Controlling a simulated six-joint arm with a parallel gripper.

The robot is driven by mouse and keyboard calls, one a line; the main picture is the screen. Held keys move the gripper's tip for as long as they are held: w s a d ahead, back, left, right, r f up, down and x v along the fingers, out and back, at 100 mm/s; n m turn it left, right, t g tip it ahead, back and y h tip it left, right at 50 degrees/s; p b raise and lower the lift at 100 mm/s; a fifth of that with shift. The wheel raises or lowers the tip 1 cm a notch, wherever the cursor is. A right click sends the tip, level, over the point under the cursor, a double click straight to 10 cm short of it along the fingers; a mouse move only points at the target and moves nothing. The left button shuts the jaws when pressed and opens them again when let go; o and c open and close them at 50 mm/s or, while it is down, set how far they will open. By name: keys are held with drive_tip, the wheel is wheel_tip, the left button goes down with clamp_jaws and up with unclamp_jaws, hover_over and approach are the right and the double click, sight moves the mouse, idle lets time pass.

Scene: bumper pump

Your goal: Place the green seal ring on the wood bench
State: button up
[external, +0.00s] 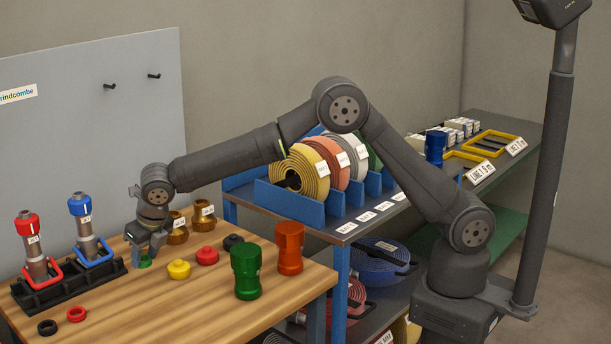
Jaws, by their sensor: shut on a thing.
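The green seal ring (145,262) is at the lower end of my gripper (146,254), low over the left part of the wood bench (190,321). My gripper points down and is shut on the ring, hiding part of it. The ring is at or very near the bench top; I cannot tell whether it touches.
A black rack with red and blue nozzles (86,232) stands left of my gripper. Yellow (179,269), red and black caps and brass fittings (203,216) are close on its right. Green (246,272) and orange couplings stand farther right. Red (76,314) and black rings lie in front.

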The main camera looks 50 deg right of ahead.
sight(141, 286)
drive_tip(key=shift+s+a+f, duration=0.1)
drive_tip(key=shift+a+f, duration=0.15)
drive_tip(key=shift+a, duration=0.2)
drive_tip(key=shift+s+a+f, duration=0.1)
drive_tip(key=shift+a+f, duration=0.1)
drive_tip(key=shift+a, duration=0.2)
drive_tip(key=shift+f, duration=2.05)
drive_tip(key=shift+f, duration=0.2)
drive_tip(key=o, duration=0.9)
drive_tip(key=shift+o, duration=0.2)
drive_tip(key=shift+r, duration=0.1)
drive_tip(key=v, duration=1.2)
drive_tip(key=shift+r, duration=0.1)
